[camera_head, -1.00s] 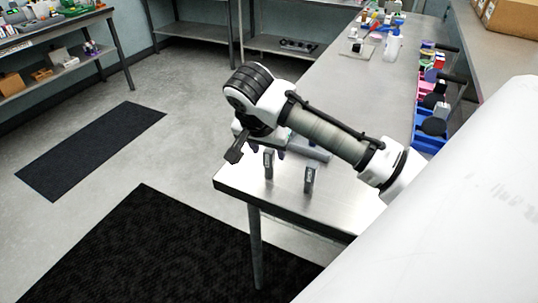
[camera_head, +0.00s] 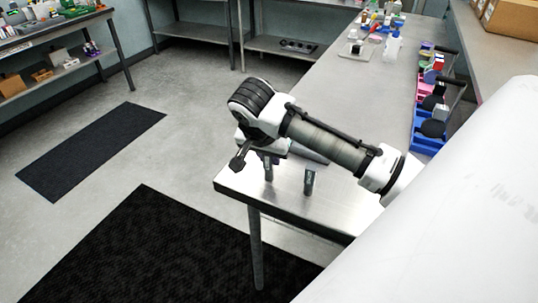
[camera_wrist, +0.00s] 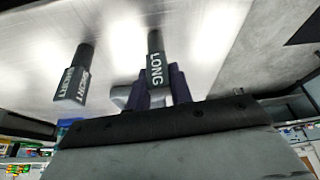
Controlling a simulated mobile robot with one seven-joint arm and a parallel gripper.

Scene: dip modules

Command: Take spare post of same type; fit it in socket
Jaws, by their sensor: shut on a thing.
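A dark post marked LONG (camera_wrist: 156,70) is between the purple fingers of my gripper (camera_wrist: 160,88), which is shut on it. In the wrist view its black stem reaches to the bench surface. In the head view this post (camera_head: 268,172) looks upright near the bench corner, with my gripper (camera_head: 270,160) at its top. A second post, marked SHORT (camera_wrist: 75,85), stands apart to the left in the wrist view; in the head view it is the right post (camera_head: 309,182). A grey piece (camera_wrist: 122,97) shows partly behind the fingers. I cannot make out a socket.
The metal bench (camera_head: 345,110) is bare along its middle. Bottles and small items (camera_head: 380,35) stand at its far end. Blue and pink bins (camera_head: 430,130) line its right side. The bench's front edge and corner are close to the posts.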

